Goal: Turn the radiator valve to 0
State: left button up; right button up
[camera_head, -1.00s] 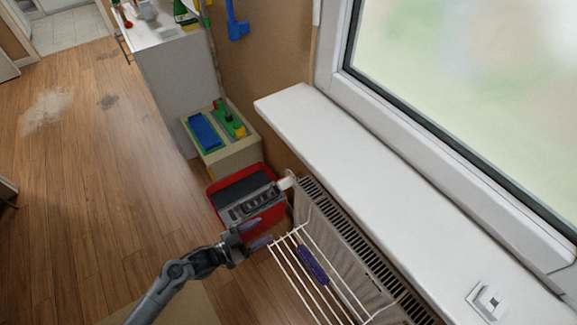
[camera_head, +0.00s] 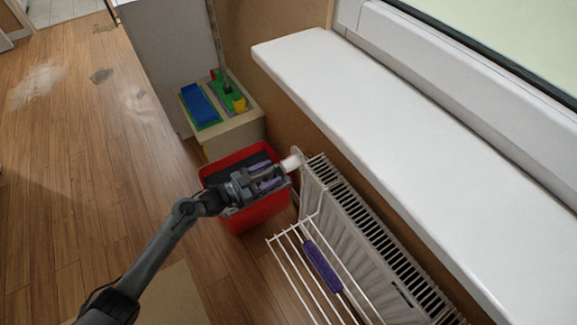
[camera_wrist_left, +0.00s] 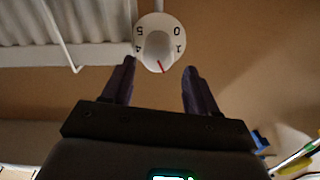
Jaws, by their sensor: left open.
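In the left wrist view the valve (camera_wrist_left: 158,38) faces me as a round white dial with 5, 0, 1 and 4 readable. A red mark on it points down, away from the 0 at the upper right. My left gripper (camera_head: 270,174) is open just left of the valve. In the left wrist view its purple fingers (camera_wrist_left: 160,75) are spread, tips near the dial's lower edge, with nothing between them. My right gripper is not in view.
A red bin (camera_head: 255,212) stands below my left gripper. A white wire rack (camera_head: 290,262) with a purple-handled item (camera_head: 322,266) hangs in front of the radiator. The white windowsill (camera_head: 400,130) overhangs it. A low box with blue and green items (camera_head: 235,130) stands behind.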

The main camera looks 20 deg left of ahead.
aim_at(289, 164)
pick_arm(q)
jog(key=b+x, duration=0.2)
jog(key=x, duration=0.4)
jog(key=shift+w+d+f, duration=0.15)
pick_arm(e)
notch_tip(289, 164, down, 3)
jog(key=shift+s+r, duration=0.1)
pick_arm(q)
jog(key=shift+w+d, duration=0.4)
jog(key=shift+d, duration=0.05)
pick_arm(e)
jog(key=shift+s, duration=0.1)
pick_arm(q)
jog(key=c, duration=0.8)
